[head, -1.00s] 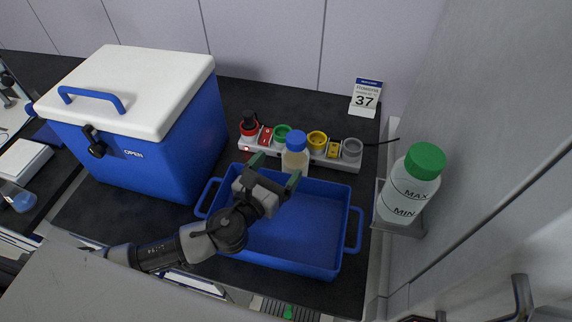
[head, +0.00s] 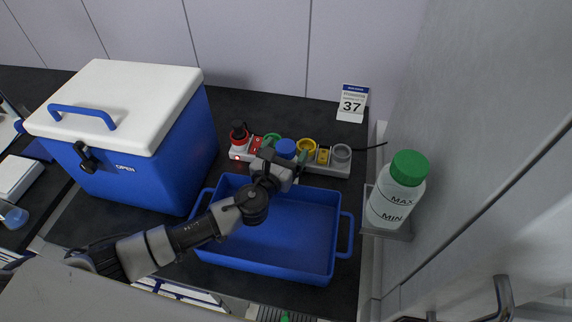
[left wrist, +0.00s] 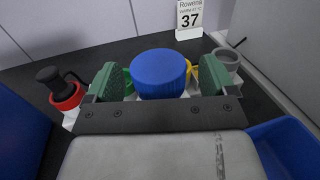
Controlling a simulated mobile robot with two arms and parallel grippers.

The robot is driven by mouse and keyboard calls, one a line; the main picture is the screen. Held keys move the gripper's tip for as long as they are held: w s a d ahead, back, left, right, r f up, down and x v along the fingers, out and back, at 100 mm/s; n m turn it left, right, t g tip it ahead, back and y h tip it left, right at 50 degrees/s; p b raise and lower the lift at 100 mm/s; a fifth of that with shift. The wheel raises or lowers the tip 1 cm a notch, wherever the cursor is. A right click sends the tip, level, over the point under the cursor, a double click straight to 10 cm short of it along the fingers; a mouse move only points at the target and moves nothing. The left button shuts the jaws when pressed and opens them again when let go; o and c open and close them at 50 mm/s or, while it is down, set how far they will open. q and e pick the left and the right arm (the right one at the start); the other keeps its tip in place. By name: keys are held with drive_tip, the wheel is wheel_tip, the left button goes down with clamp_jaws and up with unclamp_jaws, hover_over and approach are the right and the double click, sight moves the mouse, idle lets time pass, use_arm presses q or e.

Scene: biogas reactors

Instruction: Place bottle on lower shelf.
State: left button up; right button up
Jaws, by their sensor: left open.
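In the left wrist view the blue cap (left wrist: 158,72) is between the two green finger pads of my left gripper (left wrist: 160,80), with a gap on each side. My left gripper is open and holds nothing. My right gripper is not in view. No lower shelf can be made out.
The blue tray (head: 290,262) looks empty. A blue cooler box with a white lid (head: 125,95) stands left of it. A green-capped bottle (head: 397,195) sits in a wall holder at right. The socket strip (head: 340,170) and a number card (head: 352,103) are behind.

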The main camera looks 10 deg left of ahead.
use_arm(q)
clamp_jaws()
idle(0.6)
